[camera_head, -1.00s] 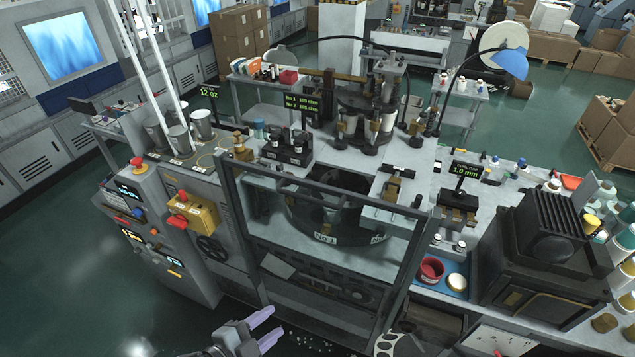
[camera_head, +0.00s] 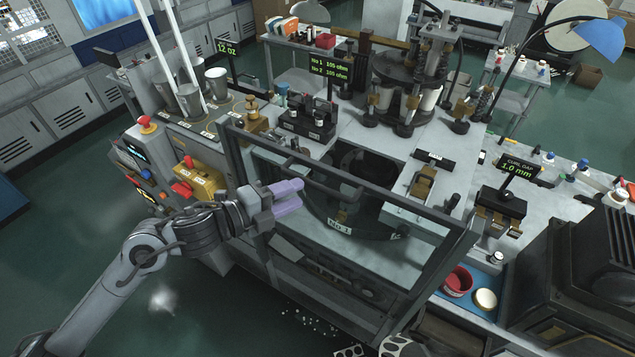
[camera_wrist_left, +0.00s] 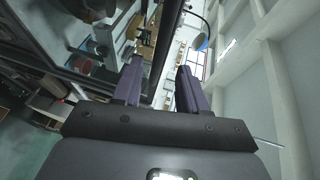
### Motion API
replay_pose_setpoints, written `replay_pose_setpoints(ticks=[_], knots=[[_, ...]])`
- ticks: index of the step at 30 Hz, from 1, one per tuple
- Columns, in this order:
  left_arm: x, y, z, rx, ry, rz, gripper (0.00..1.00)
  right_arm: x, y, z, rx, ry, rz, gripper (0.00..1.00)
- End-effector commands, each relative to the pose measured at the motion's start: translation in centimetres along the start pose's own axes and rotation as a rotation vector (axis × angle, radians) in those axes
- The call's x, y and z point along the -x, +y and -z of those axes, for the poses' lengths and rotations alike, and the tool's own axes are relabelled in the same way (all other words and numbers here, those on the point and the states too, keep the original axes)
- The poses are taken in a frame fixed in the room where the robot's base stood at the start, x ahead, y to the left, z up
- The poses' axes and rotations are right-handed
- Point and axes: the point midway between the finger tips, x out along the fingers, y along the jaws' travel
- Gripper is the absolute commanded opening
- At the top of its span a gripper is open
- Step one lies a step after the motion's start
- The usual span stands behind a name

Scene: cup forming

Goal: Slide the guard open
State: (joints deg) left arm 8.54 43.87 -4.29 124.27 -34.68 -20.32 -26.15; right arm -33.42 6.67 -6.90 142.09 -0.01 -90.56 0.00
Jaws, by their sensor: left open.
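The guard (camera_head: 430,274) is a dark upright frame with a clear panel, standing across the front of the forming machine. A curved dark handle bar (camera_head: 322,184) runs along its upper part. My left gripper (camera_head: 292,196) has purple fingers and is at the upper left of the guard, close to the handle. Its jaws are open. In the left wrist view a dark bar (camera_wrist_left: 168,42) runs between the open fingers (camera_wrist_left: 160,68) in the picture; I cannot tell whether they touch it. My right gripper is not in view.
A control panel with a yellow box (camera_head: 201,181) and red knob stands left, close behind my left arm. A blue tray (camera_head: 487,274) with a red cup and a dark boxy unit (camera_head: 575,270) are at right. Floor in front is mostly clear.

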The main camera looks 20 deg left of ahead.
Motion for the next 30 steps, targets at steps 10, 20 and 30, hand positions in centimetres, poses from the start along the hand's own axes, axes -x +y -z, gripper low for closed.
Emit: replay_pose_setpoints(ticks=[10, 20, 30], knots=[[-5.3, -0.2, 0.1, 0.004, 0.000, 0.001, 0.42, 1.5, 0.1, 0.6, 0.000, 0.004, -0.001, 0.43], [-7.0, 0.1, 0.1, 0.000, 0.001, -0.002, 0.42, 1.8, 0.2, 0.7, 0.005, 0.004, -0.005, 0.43], [-7.0, 0.1, 0.1, 0.000, 0.001, -0.002, 0.24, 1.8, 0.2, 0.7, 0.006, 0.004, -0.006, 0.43]])
